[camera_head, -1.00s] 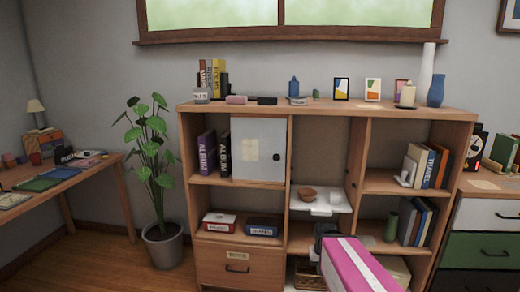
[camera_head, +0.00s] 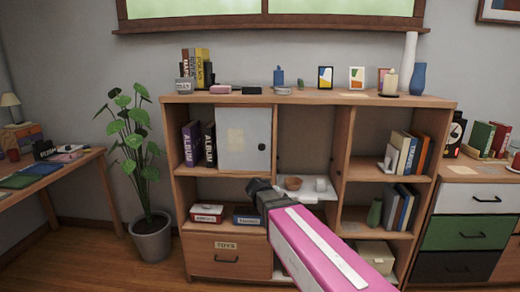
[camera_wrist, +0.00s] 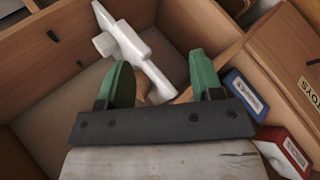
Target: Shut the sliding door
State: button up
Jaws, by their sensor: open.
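The sliding door (camera_head: 235,138) is a pale grey panel with a paper patch and a small dark round pull (camera_head: 262,146) near its right edge. It covers the right part of the shelf unit's upper left compartment. Two albums (camera_head: 200,146) show in the gap at its left. My gripper (camera_head: 254,187) is below the door's lower right corner, apart from it, in front of the shelf unit. In the wrist view, its two green fingers (camera_wrist: 162,82) are spread with nothing held. The door is not seen in the wrist view.
Red and blue boxes (camera_head: 246,215) sit below the door. A potted plant (camera_head: 150,240) stands left. Books and vases line the top.

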jog(key=w+a+r+n+t+h, duration=0.25)
jog(key=w+a+r+t, duration=0.2)
jog(key=a+r, duration=0.7)
jog(key=t+h, duration=0.3)
send_near(260, 148)
jog(key=shift+g, duration=0.25)
jog(key=x, duration=1)
jog(key=shift+w+r, duration=0.1)
jog(key=shift+r, duration=0.1)
